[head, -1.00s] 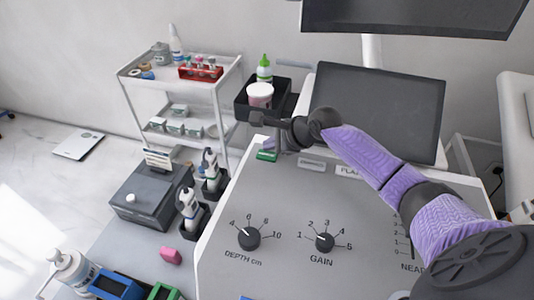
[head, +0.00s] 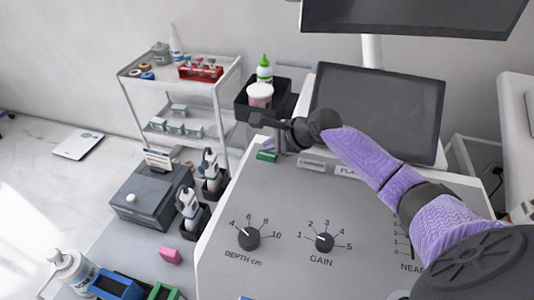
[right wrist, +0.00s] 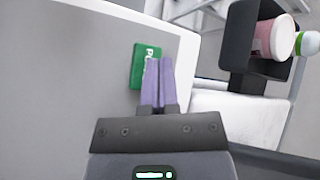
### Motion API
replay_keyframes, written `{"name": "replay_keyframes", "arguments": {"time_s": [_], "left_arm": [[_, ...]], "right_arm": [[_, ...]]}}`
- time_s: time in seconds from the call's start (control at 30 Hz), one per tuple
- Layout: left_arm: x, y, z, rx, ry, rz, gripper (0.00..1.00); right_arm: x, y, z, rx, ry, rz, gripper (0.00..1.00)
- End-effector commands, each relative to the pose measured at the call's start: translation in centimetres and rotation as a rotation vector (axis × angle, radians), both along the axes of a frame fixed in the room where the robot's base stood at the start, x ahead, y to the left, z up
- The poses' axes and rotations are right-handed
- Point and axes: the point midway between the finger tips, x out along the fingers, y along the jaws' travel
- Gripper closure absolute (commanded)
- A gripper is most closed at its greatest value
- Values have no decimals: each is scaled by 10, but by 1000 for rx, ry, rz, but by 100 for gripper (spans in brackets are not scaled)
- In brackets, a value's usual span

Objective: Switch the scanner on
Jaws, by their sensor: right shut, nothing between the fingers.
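The scanner console (head: 290,200) has a grey sloped panel with a depth knob (head: 248,239), a gain knob (head: 325,242) and a dark screen (head: 375,110) behind. A green power switch (head: 266,156) sits at the panel's far left corner; it also shows in the right wrist view (right wrist: 140,68). My right gripper (head: 268,144) is shut and empty. Its purple fingertips (right wrist: 157,66) lie over the right edge of the green switch in the wrist view and hide part of its lettering. I cannot tell whether they touch it. My left gripper is not in view.
A black holder with a pink-white tub (head: 260,95) and a green-capped bottle (head: 264,69) is fixed beside the console, close to my right gripper. Probes (head: 190,203) stand in holders at the left edge. A white cart (head: 180,95) stands behind.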

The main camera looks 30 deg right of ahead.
Motion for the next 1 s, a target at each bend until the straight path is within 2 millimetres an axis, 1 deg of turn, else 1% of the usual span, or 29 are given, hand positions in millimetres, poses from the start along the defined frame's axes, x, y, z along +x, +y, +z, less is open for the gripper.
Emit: {"name": "replay_keyframes", "arguments": {"time_s": [0.17,0.57,1.0], "left_arm": [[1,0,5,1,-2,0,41],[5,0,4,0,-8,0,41],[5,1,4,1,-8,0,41]], "right_arm": [[0,0,-5,1,1,0,100],[0,0,-7,-1,1,0,100],[0,0,-12,-1,1,0,100]]}}
